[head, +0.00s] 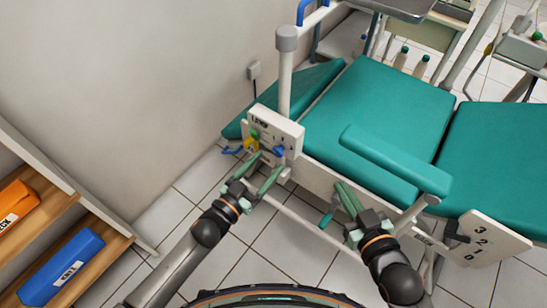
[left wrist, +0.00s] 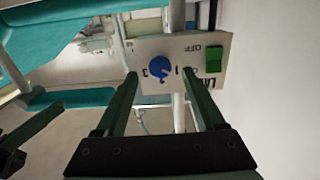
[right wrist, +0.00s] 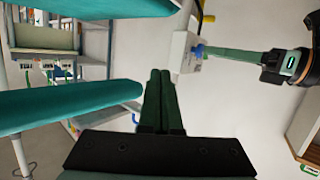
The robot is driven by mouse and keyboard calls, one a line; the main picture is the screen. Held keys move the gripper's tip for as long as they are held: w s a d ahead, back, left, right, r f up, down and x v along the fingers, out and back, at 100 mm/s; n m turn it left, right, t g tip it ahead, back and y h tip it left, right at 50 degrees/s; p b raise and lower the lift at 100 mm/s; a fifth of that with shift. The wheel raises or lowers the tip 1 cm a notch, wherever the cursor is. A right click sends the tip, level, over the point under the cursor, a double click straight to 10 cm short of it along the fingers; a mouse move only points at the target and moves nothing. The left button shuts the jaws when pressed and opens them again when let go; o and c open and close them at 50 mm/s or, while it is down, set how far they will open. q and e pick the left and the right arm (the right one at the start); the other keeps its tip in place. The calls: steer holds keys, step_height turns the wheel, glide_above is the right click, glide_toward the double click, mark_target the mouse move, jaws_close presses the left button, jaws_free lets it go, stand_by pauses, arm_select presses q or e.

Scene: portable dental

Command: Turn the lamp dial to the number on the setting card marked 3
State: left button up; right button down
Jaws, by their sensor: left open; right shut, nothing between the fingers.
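The white lamp panel (head: 290,131) is fixed at the side of the teal chair, with a blue dial (head: 279,151) and a green switch (head: 255,135). In the left wrist view the blue dial (left wrist: 159,72) has numbers around it, 3 and 1 among them, with OFF beside the green switch (left wrist: 213,60). My left gripper (head: 268,163) is open, its fingertips on either side of the dial in its wrist view; contact cannot be told. My right gripper (head: 340,186) is shut and empty beside the chair's armrest. I cannot make out a setting card marked 3.
A white plate (head: 490,240) with numbers and a dark knob is at the chair's lower right. The teal armrest (head: 395,160) is above my right gripper. Shelves at the left hold an orange box (head: 14,203) and a blue box (head: 60,268). Tiled floor lies below.

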mark_target(276, 154)
arm_select(q)
steer(key=shift+b+x, duration=0.35)
steer(key=shift+x, duration=1.5)
arm_select(e)
steer(key=shift+w+r+n+t+y, duration=0.2)
steer(key=shift+r+t, duration=0.2)
steer(key=shift+r, duration=0.45)
steer(key=shift+w+r+n+t+y, duration=0.1)
steer(key=shift+w+r+t, duration=0.25)
steer(key=shift+r, duration=0.5)
steer(key=shift+w+r+n+t+y, duration=0.1)
steer(key=shift+r+t, duration=0.35)
steer(key=shift+r, duration=0.4)
arm_select(q)
jaws_close()
